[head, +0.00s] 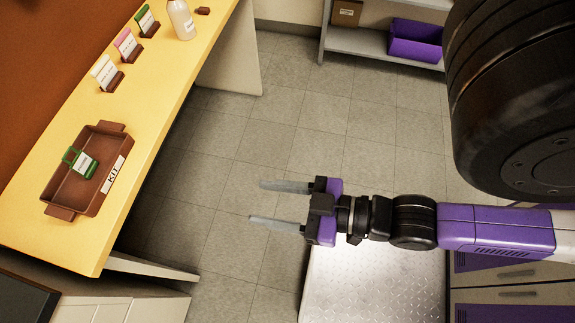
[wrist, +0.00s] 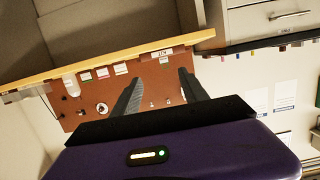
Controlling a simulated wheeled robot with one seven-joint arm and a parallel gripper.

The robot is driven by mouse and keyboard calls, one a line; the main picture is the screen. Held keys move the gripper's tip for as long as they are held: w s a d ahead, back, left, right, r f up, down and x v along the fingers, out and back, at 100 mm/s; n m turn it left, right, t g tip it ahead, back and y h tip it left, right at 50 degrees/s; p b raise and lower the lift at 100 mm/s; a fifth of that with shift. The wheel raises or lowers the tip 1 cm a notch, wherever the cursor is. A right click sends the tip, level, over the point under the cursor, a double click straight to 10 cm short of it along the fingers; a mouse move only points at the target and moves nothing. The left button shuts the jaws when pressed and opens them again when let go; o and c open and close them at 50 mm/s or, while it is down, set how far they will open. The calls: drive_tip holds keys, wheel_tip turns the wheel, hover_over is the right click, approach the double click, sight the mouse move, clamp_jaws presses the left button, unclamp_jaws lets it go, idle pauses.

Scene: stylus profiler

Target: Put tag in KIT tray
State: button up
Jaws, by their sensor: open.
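A green-framed tag with a white label (head: 82,163) lies inside the brown KIT tray (head: 88,205), towards its back left side. The tray sits on the yellow bench top and has a white KIT label on its right wall. My gripper (head: 258,202) is open and empty, with its two grey fingers pointing left. It is out over the floor, to the right of the bench and well apart from the tray. In the wrist view its fingers (wrist: 160,78) are spread with nothing between them.
Several tags stand in brown holders along the bench (head: 190,55): white (head: 104,73), pink (head: 128,45) and green (head: 146,20). A white bottle (head: 181,20) stands beyond them. A purple bin (head: 415,40) is on a shelf at the back. The floor between bench and gripper is clear.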

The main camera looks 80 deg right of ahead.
drive_tip(key=shift+g, duration=0.3)
drive_tip(key=v, duration=0.4)
drive_tip(key=shift+r, duration=0.35)
idle(0.6)
